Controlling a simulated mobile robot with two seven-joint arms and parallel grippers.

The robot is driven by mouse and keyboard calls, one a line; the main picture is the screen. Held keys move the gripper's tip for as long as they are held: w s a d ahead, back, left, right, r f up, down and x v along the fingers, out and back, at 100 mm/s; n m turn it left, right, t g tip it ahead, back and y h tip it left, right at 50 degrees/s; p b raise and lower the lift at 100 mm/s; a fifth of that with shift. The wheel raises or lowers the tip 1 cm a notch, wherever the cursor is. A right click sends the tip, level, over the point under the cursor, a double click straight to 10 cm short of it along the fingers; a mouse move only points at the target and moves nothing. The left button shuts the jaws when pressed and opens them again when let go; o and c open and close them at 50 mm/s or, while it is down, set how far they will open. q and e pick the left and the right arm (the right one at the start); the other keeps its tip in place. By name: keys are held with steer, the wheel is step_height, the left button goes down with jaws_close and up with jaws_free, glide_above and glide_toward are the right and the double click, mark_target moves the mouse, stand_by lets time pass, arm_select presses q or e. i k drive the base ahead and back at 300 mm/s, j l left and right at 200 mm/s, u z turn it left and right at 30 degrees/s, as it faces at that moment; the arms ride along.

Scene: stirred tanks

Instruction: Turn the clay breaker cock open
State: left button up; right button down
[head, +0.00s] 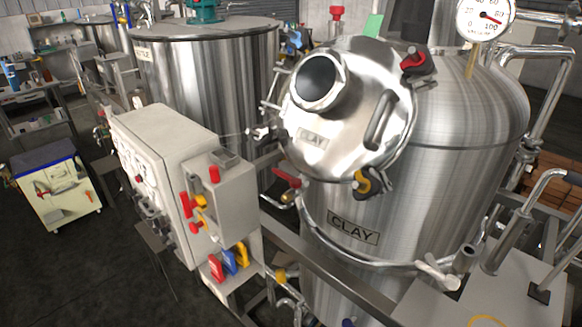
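The clay tank (440,200) is a large steel vessel at right, with a CLAY plate (353,229) on its side. Its round tilted lid (345,115), also marked CLAY, looks closed. Around the lid rim are red (413,61), yellow-and-black (368,182) and another red (287,178) handled fitting. A dial gauge (485,17) stands on top, with a small yellow upright piece (471,66) below it. A red-topped fitting (337,13) stands behind the lid. No label shows which fitting is the breaker cock, so I cannot tell its position. Neither gripper is in view.
A grey unit (480,300) with a lever is at lower right. Dark floor is clear at lower left, near a tool cart (62,185).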

mark_target(283, 175)
steer(key=j+z, duration=0.3)
steer(key=j, duration=0.25)
steer(key=k+j+z, duration=0.1)
steer(key=j+z, duration=0.15)
steer(key=j, duration=0.25)
steer(key=k+j+z, duration=0.15)
steer(key=j+z, duration=0.15)
steer(key=j, duration=0.2)
